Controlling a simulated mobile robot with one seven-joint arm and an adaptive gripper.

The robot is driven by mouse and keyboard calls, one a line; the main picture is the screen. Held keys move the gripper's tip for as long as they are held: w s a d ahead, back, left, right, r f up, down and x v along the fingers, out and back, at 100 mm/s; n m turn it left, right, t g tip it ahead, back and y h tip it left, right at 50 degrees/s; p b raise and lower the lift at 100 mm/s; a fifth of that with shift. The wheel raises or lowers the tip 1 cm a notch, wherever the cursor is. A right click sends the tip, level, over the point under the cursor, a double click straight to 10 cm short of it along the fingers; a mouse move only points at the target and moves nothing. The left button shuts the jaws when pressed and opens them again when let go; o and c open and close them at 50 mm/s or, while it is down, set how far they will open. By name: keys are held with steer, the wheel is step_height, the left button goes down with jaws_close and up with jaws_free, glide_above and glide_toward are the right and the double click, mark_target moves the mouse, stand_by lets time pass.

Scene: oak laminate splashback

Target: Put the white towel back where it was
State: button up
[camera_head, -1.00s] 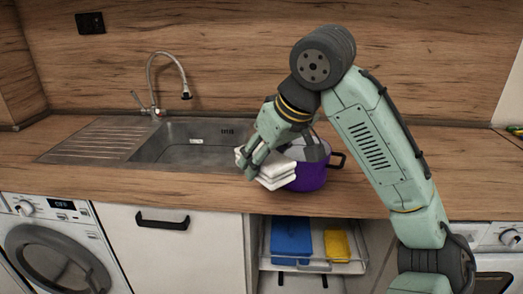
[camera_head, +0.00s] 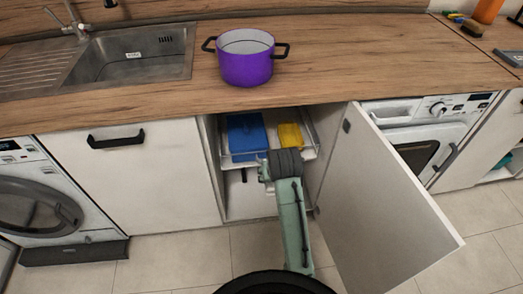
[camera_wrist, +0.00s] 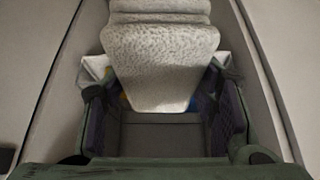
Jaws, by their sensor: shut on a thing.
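The white towel (camera_wrist: 160,58) is seen in the wrist view as a thick, rough-textured folded bundle. It lies between the fingers of my gripper (camera_wrist: 160,100), which is shut on it. A purple pot (camera_head: 246,68) stands upright on the counter above.
The cabinet door (camera_head: 385,205) stands open to the right of my arm. A blue item (camera_head: 245,135) and a yellow item (camera_head: 290,134) lie in the rack. The sink (camera_head: 130,55) is at the left. The floor in front is clear.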

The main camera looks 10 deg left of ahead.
steer(key=d+f+m+h, duration=0.1)
steer(key=d+f+m, duration=0.1)
steer(key=f, duration=1.1)
steer(key=shift+s+d+f+m, duration=0.15)
steer(key=shift+d+f+m, duration=0.2)
steer(key=shift+d, duration=0.3)
